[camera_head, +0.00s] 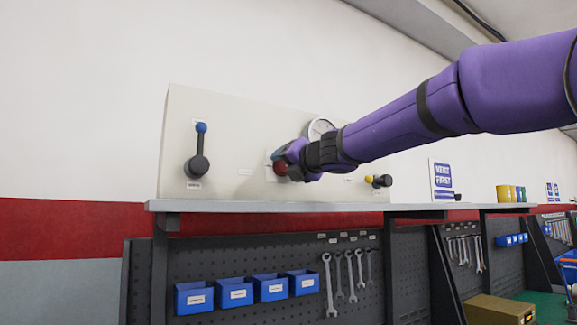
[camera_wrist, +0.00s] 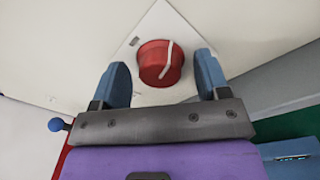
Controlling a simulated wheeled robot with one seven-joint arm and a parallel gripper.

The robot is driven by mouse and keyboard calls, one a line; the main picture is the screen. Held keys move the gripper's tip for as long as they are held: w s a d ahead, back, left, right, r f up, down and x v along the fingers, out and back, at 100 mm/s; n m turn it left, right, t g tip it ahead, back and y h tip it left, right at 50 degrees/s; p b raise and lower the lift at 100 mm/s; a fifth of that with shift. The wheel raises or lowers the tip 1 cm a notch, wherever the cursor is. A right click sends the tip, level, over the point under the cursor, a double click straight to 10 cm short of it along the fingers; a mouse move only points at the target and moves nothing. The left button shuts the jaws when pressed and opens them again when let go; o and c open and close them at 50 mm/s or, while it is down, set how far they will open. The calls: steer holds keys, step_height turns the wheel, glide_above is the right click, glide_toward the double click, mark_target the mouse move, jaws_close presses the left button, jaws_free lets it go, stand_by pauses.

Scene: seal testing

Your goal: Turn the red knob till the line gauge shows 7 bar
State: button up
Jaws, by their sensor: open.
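The red knob (camera_wrist: 158,65) with a white pointer line sits on a pale square plate in the wrist view. My gripper (camera_wrist: 163,72) is open, with one blue finger on each side of the knob. A gap shows between each finger and the knob. In the head view my gripper (camera_head: 281,162) is at the panel and the red knob (camera_head: 280,169) is partly hidden by it. The round white gauge (camera_head: 319,128) is just above and behind my gripper, partly covered by my arm. Its needle and numbers are too small to read.
The pale panel (camera_head: 235,125) stands on a grey shelf (camera_head: 270,206). A blue-tipped lever (camera_head: 200,150) is at its left and a yellow-tipped valve handle (camera_head: 379,181) at its right. Blue bins (camera_head: 235,293) and wrenches (camera_head: 328,285) hang below the shelf.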

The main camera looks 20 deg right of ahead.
steer(key=c, duration=0.9)
